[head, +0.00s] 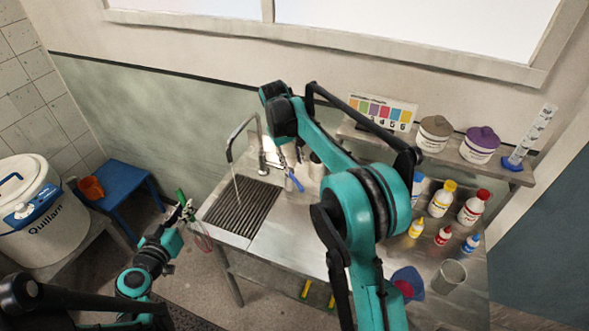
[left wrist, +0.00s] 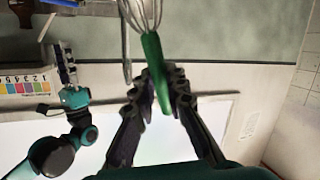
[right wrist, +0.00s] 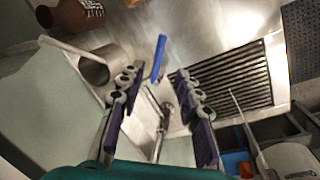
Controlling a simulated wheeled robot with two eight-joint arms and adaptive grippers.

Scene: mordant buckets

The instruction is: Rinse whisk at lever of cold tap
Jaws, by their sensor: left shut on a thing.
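The whisk has a green handle (left wrist: 155,70) and wire loops (left wrist: 142,14). My left gripper (left wrist: 157,84) is shut on the handle. In the head view this gripper (head: 184,211) is left of the sink's slatted drain (head: 243,207), with the wires hanging by the sink edge. The cold tap's blue lever (head: 295,183) also shows in the right wrist view (right wrist: 158,58). My right gripper (right wrist: 158,84) is open, with the lever just beyond and between its fingertips. The tap spout (head: 232,143) arches over the drain. A thin pale line below it may be water; I cannot tell surely.
A grey cup (right wrist: 98,66) and a brown bottle (right wrist: 75,17) stand near the lever. Several bottles (head: 441,199) and a beaker (head: 449,277) stand on the right of the counter. A blue stool (head: 122,190) and a white bucket (head: 40,215) are at left.

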